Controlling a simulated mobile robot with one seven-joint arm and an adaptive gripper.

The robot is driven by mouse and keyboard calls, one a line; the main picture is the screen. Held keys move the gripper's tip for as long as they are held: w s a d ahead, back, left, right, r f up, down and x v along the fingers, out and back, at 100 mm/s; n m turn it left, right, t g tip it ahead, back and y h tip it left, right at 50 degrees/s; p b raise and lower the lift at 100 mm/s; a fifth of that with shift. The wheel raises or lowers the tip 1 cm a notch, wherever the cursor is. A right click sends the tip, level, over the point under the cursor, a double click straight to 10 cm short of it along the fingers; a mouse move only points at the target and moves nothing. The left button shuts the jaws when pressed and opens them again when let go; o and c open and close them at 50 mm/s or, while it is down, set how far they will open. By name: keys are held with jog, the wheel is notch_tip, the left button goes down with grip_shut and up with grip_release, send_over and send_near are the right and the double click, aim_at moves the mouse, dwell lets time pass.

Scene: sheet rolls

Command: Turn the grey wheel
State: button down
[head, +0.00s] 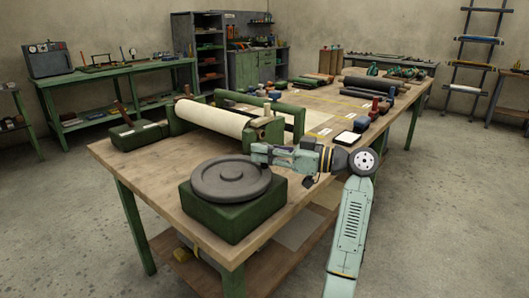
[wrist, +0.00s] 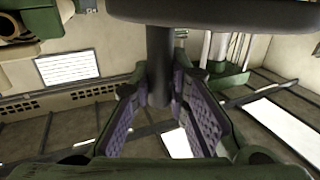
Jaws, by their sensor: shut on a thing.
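The grey wheel (head: 230,180) is a flat round disc with a low hub, lying level on a dark green box (head: 232,212) at the table's near corner. My gripper (head: 256,153) reaches in from the right over the wheel's far right rim. In the wrist view, which looks upside down, the wheel's dark edge (wrist: 225,10) crosses the top. A round grey peg (wrist: 159,60) joins the wheel and runs between the fingers of my gripper (wrist: 165,90), which are shut on it. In the head view the peg is hidden by my gripper.
The wooden table (head: 160,165) also bears a cream roll (head: 222,118) in a green frame just behind the wheel. A small green box (head: 138,134) stands at the left. A white-topped block (head: 347,138) and several tools lie farther back.

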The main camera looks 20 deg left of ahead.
jog(key=shift+w+a, duration=0.25)
jog(key=shift+w, duration=0.1)
jog(key=c, duration=1.5)
grip_release()
jog(key=shift+c, duration=0.2)
jog(key=d, duration=1.2)
jog(key=shift+w, duration=0.2)
